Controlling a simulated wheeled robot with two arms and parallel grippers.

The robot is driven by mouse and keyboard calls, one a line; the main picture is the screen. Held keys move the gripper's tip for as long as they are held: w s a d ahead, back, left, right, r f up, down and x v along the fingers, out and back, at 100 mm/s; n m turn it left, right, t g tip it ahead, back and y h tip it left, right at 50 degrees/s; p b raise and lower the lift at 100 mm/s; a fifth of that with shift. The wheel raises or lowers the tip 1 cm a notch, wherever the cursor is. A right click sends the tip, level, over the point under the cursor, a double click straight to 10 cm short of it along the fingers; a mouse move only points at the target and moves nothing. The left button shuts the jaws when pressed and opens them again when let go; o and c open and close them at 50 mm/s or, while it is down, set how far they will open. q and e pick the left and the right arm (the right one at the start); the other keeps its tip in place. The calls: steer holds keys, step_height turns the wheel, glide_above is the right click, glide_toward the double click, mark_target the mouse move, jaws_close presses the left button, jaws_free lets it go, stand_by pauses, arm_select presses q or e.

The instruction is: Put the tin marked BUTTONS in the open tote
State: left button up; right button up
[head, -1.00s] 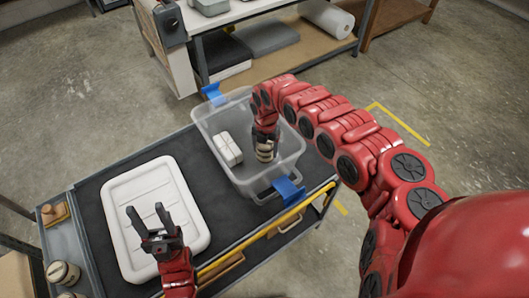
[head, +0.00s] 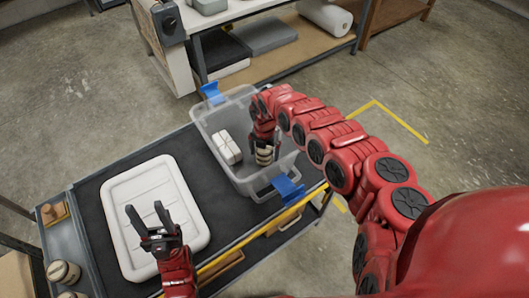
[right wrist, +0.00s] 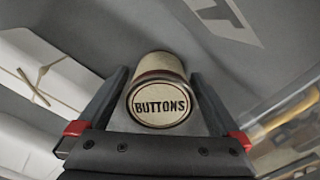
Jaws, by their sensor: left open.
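The BUTTONS tin (right wrist: 159,100) is cream with a dark rim, and its labelled end faces the right wrist camera. It is inside the open tote (head: 243,185), a clear grey bin with blue latches, and also shows in the head view (head: 264,156). My right gripper (head: 264,150) reaches into the tote with a finger on each side of the tin. The jaws look slightly apart from it, with narrow gaps. Whether the tin rests on the tote floor is hard to see. My left gripper (head: 150,222) is open and empty above the white lid.
A white tied package (head: 228,148) lies in the tote, left of the tin. The white lid (head: 185,185) lies on the dark cart top. Other tins (head: 62,272) stand at the cart's left edge. A shelf bench (head: 270,45) stands behind.

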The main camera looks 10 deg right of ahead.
steer(key=shift+r, duration=0.1)
steer(key=shift+r, duration=0.2)
step_height(320, 180, up, 10)
steer(key=shift+w+r+b, duration=0.1)
steer(key=shift+b, duration=0.8)
steer(key=shift+r, duration=0.7)
